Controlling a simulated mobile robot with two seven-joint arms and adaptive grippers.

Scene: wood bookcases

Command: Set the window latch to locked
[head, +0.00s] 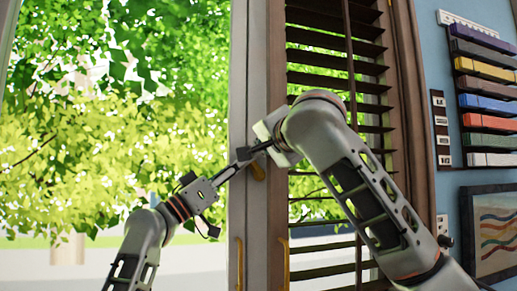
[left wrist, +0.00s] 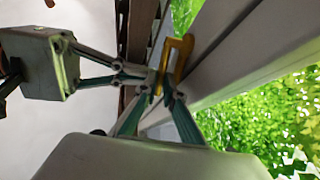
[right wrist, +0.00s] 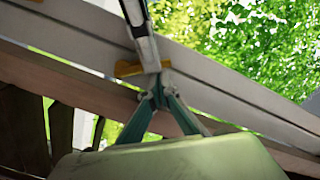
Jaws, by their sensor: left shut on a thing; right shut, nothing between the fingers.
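The window latch is a small yellow handle (head: 257,171) on the grey window frame. It also shows as a yellow loop in the left wrist view (left wrist: 182,52) and in part in the right wrist view (right wrist: 128,69). My left gripper (head: 240,162) reaches up from the left and is shut at the latch, its tips (left wrist: 167,92) at the loop's lower end. My right gripper (head: 252,151) comes from the right and is shut and empty, its tips (right wrist: 158,88) close to the left gripper's tips. The crossing fingers hide part of the latch.
Two yellow handles (head: 239,262) (head: 284,262) sit lower on the frame. Dark slatted shutters (head: 335,50) stand right of the frame, behind my right arm. Foliage shows through the left pane.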

